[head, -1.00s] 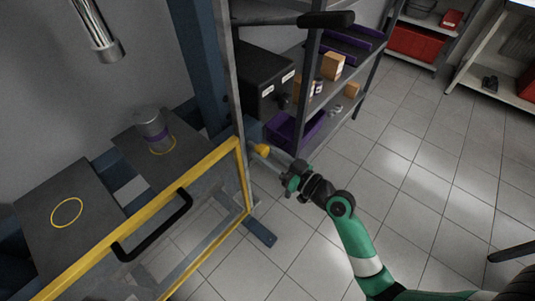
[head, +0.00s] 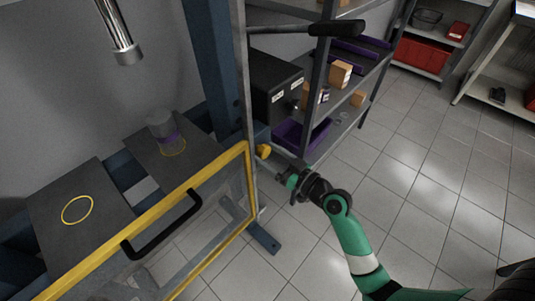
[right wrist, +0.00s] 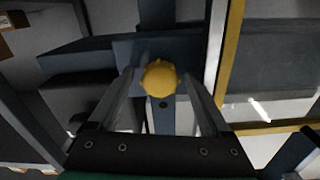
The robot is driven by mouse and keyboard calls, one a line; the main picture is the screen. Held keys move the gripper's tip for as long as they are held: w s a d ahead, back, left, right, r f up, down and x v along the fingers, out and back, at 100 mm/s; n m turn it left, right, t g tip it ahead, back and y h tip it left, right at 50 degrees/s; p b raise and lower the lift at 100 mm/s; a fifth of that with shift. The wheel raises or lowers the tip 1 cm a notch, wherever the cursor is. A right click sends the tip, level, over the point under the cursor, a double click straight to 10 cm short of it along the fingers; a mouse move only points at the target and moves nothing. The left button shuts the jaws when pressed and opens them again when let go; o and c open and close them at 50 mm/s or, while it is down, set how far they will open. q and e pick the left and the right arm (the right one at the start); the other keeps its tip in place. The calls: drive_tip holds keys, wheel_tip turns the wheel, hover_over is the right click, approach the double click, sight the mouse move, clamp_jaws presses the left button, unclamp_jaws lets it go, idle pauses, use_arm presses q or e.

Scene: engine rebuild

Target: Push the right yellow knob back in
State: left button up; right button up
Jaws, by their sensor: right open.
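The right yellow knob (head: 263,151) sits on the side of the blue press frame, just right of the yellow-edged guard door. In the right wrist view the knob (right wrist: 159,79) shows between and beyond my open fingers, with its round face toward the camera. My right gripper (head: 275,172) is open and empty, close to the knob on its right and a little below it. In the right wrist view its two fingers (right wrist: 155,105) stand apart on either side of the knob. Whether they touch it I cannot tell. My left gripper is not in view.
The yellow-framed guard door (head: 128,231) with a black handle (head: 163,226) stands left of the knob. A shelf rack with purple bins (head: 300,136) and a black box (head: 275,86) stands close behind my right gripper. The tiled floor to the right is clear.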

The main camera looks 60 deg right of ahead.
drive_tip(key=s+a, duration=0.1)
drive_tip(key=s, duration=1)
drive_tip(key=shift+s+a, duration=0.25)
drive_tip(key=shift+a, duration=0.05)
